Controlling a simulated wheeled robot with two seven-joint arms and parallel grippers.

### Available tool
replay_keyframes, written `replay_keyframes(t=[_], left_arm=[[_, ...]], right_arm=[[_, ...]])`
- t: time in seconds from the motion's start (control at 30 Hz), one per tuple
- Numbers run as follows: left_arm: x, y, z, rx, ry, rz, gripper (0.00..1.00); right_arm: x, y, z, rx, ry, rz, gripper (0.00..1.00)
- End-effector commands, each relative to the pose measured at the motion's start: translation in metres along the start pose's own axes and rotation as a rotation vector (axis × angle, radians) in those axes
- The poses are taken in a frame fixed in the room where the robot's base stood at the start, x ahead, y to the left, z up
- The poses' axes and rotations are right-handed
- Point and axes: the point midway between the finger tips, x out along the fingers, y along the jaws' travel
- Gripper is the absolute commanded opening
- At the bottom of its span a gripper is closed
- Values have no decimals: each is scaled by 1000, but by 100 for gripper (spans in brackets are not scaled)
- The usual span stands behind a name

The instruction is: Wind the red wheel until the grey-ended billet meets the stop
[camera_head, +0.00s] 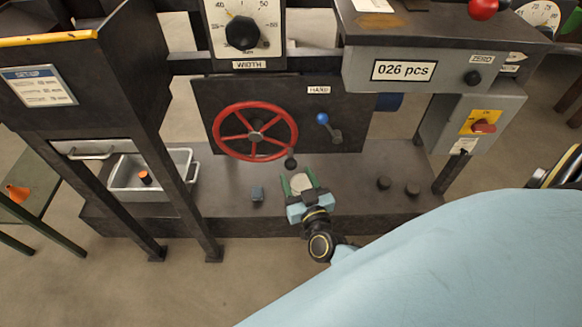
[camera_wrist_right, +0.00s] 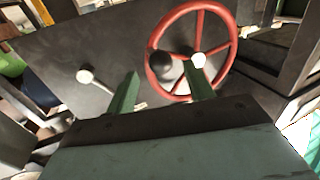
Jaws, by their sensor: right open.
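The red wheel (camera_head: 255,137) is mounted on a dark upright panel in the middle of the head view. Its black handle knob (camera_head: 291,163) is at the wheel's lower right. My right gripper (camera_head: 299,181) is open just below and in front of the knob, with green fingers apart. In the right wrist view the wheel (camera_wrist_right: 193,54) and the knob (camera_wrist_right: 160,65) lie beyond the fingers (camera_wrist_right: 163,82). The knob appears between the fingertips in that picture; I see no grip on it. I cannot make out the grey-ended billet or the stop. My left gripper is out of view.
A blue-knobbed lever (camera_head: 323,119) is right of the wheel. A small block (camera_head: 257,194) and dark round pegs (camera_head: 412,189) stand on the base plate (camera_head: 345,172). A metal tray (camera_head: 119,187) and dark posts (camera_head: 180,180) are at left; a switch box (camera_head: 484,115) is at right.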

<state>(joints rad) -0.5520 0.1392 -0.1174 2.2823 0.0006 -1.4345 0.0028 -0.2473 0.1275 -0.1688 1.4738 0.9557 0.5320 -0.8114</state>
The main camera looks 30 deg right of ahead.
Motion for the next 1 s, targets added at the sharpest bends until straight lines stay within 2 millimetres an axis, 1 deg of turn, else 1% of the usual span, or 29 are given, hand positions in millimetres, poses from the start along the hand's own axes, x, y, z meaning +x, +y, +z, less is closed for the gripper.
replay_keyframes(t=[0.03, 0.1, 0.2, 0.3, 0.47, 0.73, 1.0], left_arm=[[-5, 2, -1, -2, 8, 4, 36], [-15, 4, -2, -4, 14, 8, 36], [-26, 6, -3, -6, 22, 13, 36], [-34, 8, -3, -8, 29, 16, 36], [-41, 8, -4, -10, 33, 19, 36], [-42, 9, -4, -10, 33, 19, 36], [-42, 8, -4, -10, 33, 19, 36]], right_arm=[[11, 0, 2, 0, 3, 0, 53], [23, 0, 2, 1, 2, 1, 53], [36, 0, 2, -1, 1, 0, 53], [46, 0, 1, 0, 0, 0, 53], [53, 0, 1, -1, -1, -1, 53], [53, 0, 0, 0, -1, -1, 53], [53, 0, 0, 0, -1, -1, 17]])
